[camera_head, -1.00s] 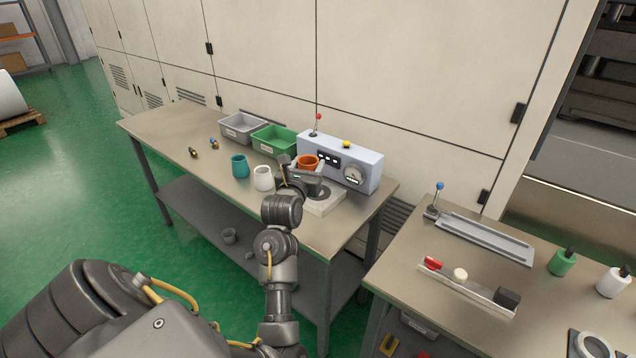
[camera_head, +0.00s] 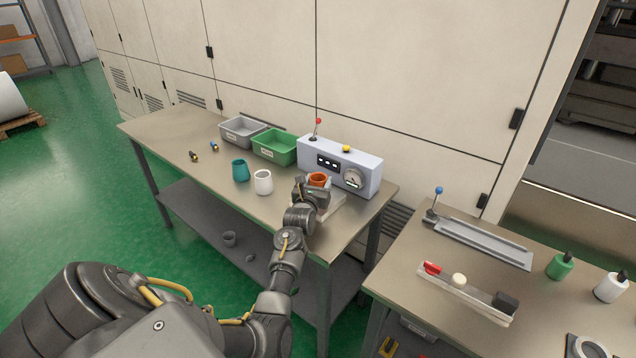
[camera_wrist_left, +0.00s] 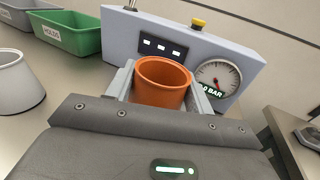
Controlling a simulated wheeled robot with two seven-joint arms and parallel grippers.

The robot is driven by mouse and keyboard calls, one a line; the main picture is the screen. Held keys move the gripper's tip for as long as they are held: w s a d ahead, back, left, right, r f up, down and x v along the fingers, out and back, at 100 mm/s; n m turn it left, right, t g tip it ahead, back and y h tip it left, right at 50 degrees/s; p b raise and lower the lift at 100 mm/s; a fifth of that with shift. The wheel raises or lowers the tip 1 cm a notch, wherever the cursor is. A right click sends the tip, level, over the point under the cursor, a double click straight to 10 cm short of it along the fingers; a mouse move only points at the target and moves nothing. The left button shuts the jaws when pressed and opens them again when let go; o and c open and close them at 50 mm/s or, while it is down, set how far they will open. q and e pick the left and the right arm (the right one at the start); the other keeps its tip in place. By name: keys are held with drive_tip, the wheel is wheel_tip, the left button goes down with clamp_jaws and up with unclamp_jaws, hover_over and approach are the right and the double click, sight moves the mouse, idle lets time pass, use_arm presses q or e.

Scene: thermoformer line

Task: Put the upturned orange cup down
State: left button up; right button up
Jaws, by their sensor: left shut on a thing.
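The orange cup (camera_head: 318,178) is between the fingers of my left gripper (camera_head: 314,186), which is shut on it. In the left wrist view the cup (camera_wrist_left: 162,88) has its open mouth facing up, with a pale finger on each side. The gripper body hides the cup's lower part, so I cannot tell whether the cup touches anything below. The cup is in front of the grey-blue machine box (camera_head: 345,165), over or near its pale base block (camera_head: 331,204). My right gripper is not in view.
A white cup (camera_head: 263,183) and a teal cup (camera_head: 240,171) stand left of the gripper. Green (camera_head: 275,159) and grey (camera_head: 240,141) bins stand behind them. The gauge (camera_wrist_left: 219,78) is right of the held cup.

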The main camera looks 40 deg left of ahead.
use_arm(q)
drive_tip(key=shift+f, duration=0.3)
drive_tip(key=shift+f, duration=0.1)
drive_tip(key=o, duration=0.9)
drive_tip(key=shift+f, duration=0.1)
drive_tip(key=shift+o, duration=0.2)
